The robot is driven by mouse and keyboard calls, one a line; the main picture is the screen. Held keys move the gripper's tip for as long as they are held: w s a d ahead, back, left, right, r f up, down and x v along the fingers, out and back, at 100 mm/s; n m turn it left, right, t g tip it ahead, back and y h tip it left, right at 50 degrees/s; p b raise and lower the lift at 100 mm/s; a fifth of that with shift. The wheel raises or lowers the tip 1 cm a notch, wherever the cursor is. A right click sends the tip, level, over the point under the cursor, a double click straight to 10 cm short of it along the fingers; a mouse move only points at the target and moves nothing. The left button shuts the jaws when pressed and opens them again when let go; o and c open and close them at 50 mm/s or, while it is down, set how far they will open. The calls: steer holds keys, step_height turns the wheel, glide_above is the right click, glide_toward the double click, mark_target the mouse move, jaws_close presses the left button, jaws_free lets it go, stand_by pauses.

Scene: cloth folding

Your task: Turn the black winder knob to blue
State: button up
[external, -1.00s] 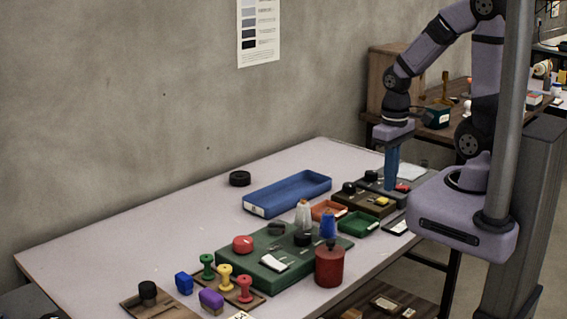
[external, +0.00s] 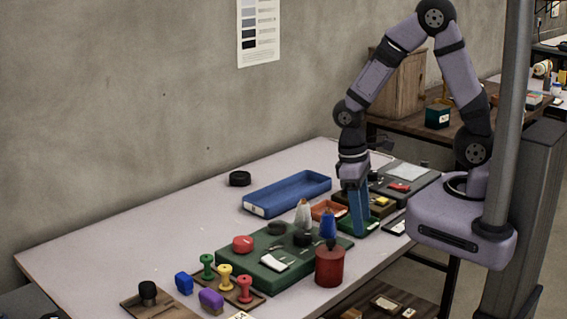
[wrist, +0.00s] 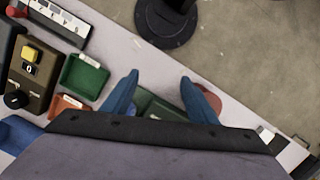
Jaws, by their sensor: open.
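A green panel box (external: 262,272) on the table carries a red knob (external: 243,244), a dark dial (external: 277,228), a short black knob (external: 302,239) and a white switch (external: 272,262). A white cone (external: 304,214) and a blue cone (external: 328,224) stand at its right end. I cannot tell for certain which black part is the winder knob. My gripper (external: 356,232) points down with blue fingers by the green tray, right of the panel and apart from its knobs. In the wrist view my gripper (wrist: 159,76) is open and empty, and its body hides most of the panel.
A red canister (external: 329,267) stands at the panel's front right. A green tray (wrist: 84,76), an orange tray (wrist: 62,106) and a brown box with a black knob (wrist: 16,98) lie nearby.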

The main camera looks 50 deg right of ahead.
mark_target(303, 234)
steer(key=w+a+n, duration=0.1)
steer(key=w, duration=0.1)
steer(key=w+a+n, duration=0.2)
steer(key=w+a+f+n, duration=0.1)
steer(key=a, duration=0.1)
steer(key=shift+w+n+t, duration=0.3)
steer(key=shift+w, duration=0.1)
steer(key=w+a+r+n, duration=0.1)
steer(key=w+n, duration=0.1)
steer(key=w+a+r+n+t, duration=0.1)
steer(key=w+n, duration=0.1)
steer(key=n, duration=0.1)
steer(key=w+a+r+n, duration=0.1)
steer(key=w+n, duration=0.1)
steer(key=n, duration=0.1)
steer(key=shift+w+r+y, duration=0.1)
steer(key=shift+y, duration=0.3)
steer(key=shift+w+n, duration=0.1)
steer(key=shift+n, duration=0.9)
steer(key=n, duration=0.5)
steer(key=shift+d+n, duration=0.1)
steer(key=shift+n, duration=0.2)
steer(key=shift+f+p, duration=0.75)
steer(key=shift+f, duration=2.85)
steer(key=c, duration=1.1)
